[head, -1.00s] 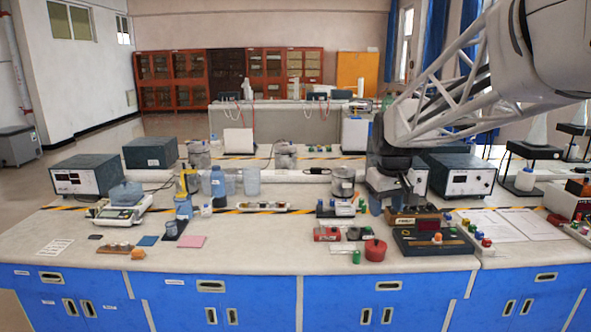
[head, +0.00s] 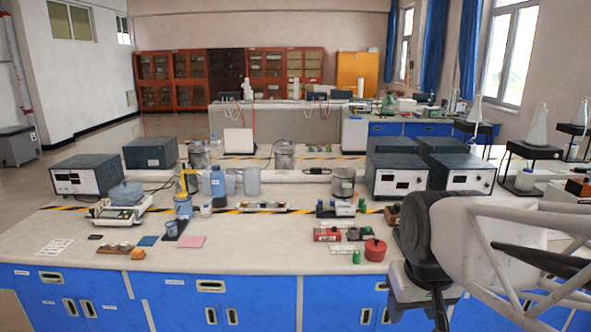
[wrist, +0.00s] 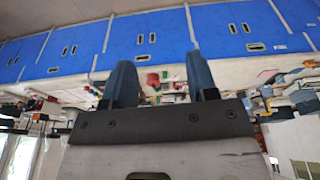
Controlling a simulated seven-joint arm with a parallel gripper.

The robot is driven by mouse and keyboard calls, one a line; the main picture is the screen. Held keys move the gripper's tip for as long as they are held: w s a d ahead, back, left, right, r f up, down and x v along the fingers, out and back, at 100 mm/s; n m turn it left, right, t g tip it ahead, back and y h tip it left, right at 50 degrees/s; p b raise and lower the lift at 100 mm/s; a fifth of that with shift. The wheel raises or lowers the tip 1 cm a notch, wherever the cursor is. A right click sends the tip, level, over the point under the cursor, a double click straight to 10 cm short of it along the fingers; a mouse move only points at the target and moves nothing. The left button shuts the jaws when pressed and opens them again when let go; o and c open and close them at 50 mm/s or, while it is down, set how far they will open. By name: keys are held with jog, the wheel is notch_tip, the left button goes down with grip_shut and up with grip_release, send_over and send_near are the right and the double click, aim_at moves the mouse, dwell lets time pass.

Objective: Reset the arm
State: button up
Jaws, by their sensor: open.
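My arm comes in from the lower right of the head view, with its dark wrist joint in front of the bench's right part. My gripper (wrist: 163,82) shows in the wrist view as two blue-grey fingers standing apart with nothing between them. In the head view the gripper end hangs low near the bench front, and its fingertips are not clear there. The wrist view looks at the bench upside down, with the blue cabinets (wrist: 150,38) at the top.
The lab bench (head: 110,228) carries power supply boxes (head: 88,174), a scale (head: 122,208), a blue bottle (head: 218,184) and a red pot (head: 375,250). My arm hides the bench's right part. The bench's front middle (head: 270,250) is bare.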

jog(key=s+f, duration=0.2)
jog(key=s, duration=0.3)
jog(key=shift+s+a+f+m, duration=0.15)
jog(key=shift+s+f+m, duration=0.15)
jog(key=shift+f, duration=0.1)
dwell(0.8)
